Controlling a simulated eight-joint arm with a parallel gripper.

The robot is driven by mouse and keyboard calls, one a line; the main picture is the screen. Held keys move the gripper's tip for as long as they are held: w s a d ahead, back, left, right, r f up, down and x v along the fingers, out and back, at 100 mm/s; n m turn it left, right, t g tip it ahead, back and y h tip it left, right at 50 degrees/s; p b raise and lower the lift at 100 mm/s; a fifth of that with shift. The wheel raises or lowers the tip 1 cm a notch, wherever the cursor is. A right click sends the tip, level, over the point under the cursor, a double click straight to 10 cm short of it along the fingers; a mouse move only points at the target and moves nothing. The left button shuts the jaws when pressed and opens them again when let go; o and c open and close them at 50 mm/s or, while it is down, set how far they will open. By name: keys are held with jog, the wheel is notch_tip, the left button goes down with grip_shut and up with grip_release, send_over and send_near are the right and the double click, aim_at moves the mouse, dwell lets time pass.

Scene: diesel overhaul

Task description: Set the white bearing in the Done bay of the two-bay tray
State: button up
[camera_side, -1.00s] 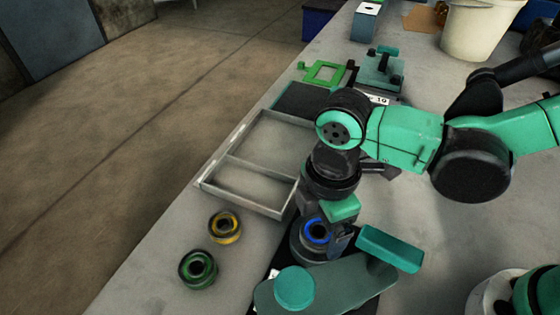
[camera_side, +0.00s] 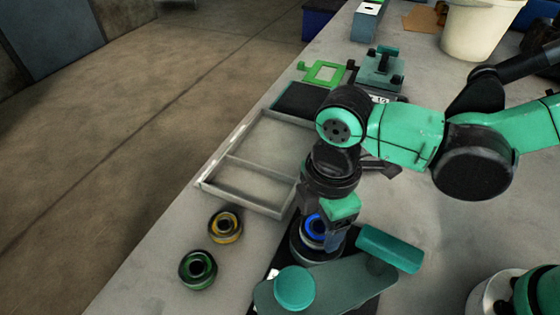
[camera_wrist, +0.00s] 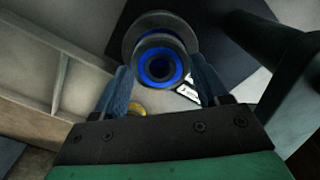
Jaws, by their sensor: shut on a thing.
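My gripper (camera_side: 322,232) points down and is shut on a blue-ringed dark bearing (camera_side: 316,226). In the wrist view the blue ring (camera_wrist: 152,82) sits between the two fingers (camera_wrist: 160,66). A wider grey round piece (camera_wrist: 140,24) shows beneath it; whether they touch I cannot tell. I see no plainly white bearing. The two-bay tray (camera_side: 240,207) is empty, left of my gripper, with a larger far bay and a smaller near bay. No Done lettering is readable. The tray also shows in the wrist view (camera_wrist: 60,85).
A yellow-ringed bearing (camera_side: 225,227) and a green-ringed bearing (camera_side: 198,269) lie near the bench's left edge. A teal lever-like fixture (camera_side: 335,285) stands close in front of my gripper. Green fixtures (camera_side: 380,70) and a white bucket (camera_side: 478,30) are farther back.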

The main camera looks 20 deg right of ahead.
jog(key=shift+r, duration=1.65)
notch_tip(320, 180, up, 2)
send_over(250, 187)
jog(key=s, duration=0.1)
jog(key=shift+w+f, duration=0.15)
jog(key=shift+f, duration=1.35)
jog(key=shift+w+f, duration=0.15)
jog(key=shift+f, duration=1.3)
jog(key=shift+w+f, duration=0.15)
jog(key=shift+f, duration=1.35)
jog(key=shift+f, duration=0.35)
jog(key=o, duration=1.3)
